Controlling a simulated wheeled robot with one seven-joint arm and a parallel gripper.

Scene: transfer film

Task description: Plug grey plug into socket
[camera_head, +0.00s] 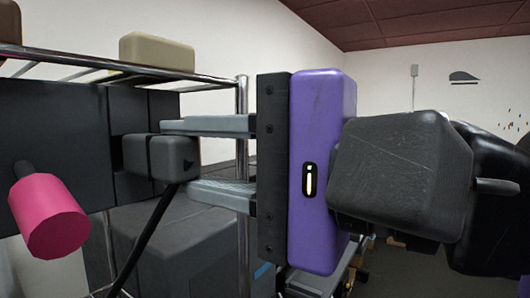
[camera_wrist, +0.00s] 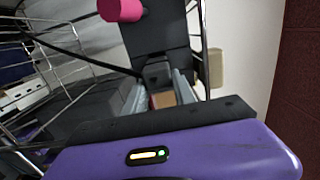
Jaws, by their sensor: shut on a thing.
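The grey plug (camera_head: 174,158) is a dark grey block with a black cable (camera_head: 155,235) hanging down from it. My gripper (camera_head: 178,158) is shut on the plug, one pale finger above it and one below. The plug's left end is against or just inside a dark panel (camera_head: 65,130); I cannot tell how deep. The socket opening is hidden behind the plug. In the wrist view the plug (camera_wrist: 157,75) is dark and small between the fingertips, in front of the dark panel (camera_wrist: 158,35).
A pink cylinder (camera_head: 50,215) on a dark stem sticks out of the panel, below left of the plug. A metal wire rack (camera_head: 243,95) stands behind, with a beige block (camera_head: 156,50) on top. Large dark grey boxes (camera_head: 190,255) stand below.

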